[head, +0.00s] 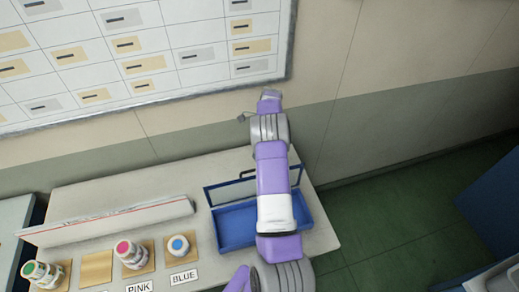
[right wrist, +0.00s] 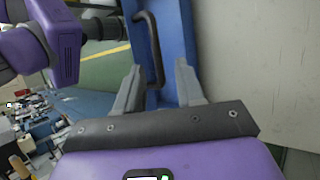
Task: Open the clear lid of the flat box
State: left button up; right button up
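The flat blue box (head: 236,226) lies on the table in the head view, partly covered by my right arm. Its clear lid (head: 207,194), with a blue frame, stands raised along the box's back edge. A small dark handle (head: 248,172) shows at the lid's top, beside my arm. In the right wrist view, my right gripper (right wrist: 158,82) is open, its two fingers apart and nothing held between them. A blue surface with a dark bar handle (right wrist: 152,45) lies beyond the fingers. My right fingertips cannot be made out clearly in the head view. My left gripper is out of view.
Jars with green, pink (head: 130,254) and blue (head: 179,246) tops stand on wooden squares left of the box. A long white box (head: 110,222) lies behind them. A wall with a label board (head: 150,50) rises behind the table. Green floor (head: 380,220) lies right.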

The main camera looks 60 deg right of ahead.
jog(key=shift+v, duration=1.35)
jog(key=shift+w, duration=0.1)
